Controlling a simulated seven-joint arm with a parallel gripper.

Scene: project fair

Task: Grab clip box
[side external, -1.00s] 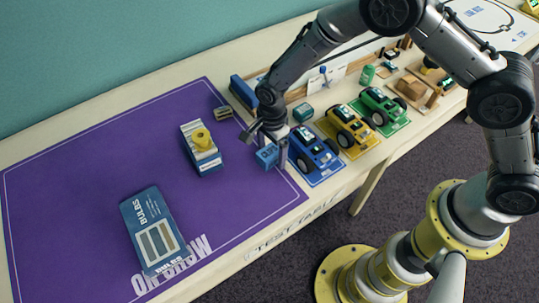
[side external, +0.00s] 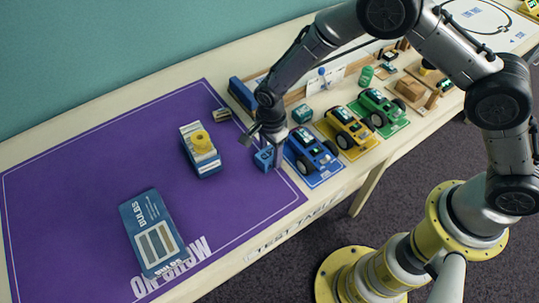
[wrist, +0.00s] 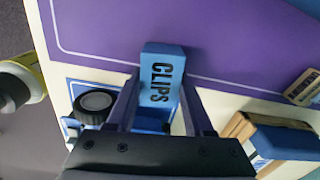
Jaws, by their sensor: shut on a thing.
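The clip box is a small blue box (wrist: 161,72) with "CLIPS" in dark letters. In the wrist view it sits between the two fingers of my gripper (wrist: 160,105), which is shut on it. In the side external view the clip box (side external: 264,158) is at the right edge of the purple mat (side external: 95,170), partly hidden by my gripper (side external: 266,150). I cannot tell whether the box is touching the mat or raised a little.
A blue toy car (side external: 312,152) stands close to the right of my gripper, with yellow (side external: 347,132) and green (side external: 380,110) cars beyond. The mat's left part is clear.

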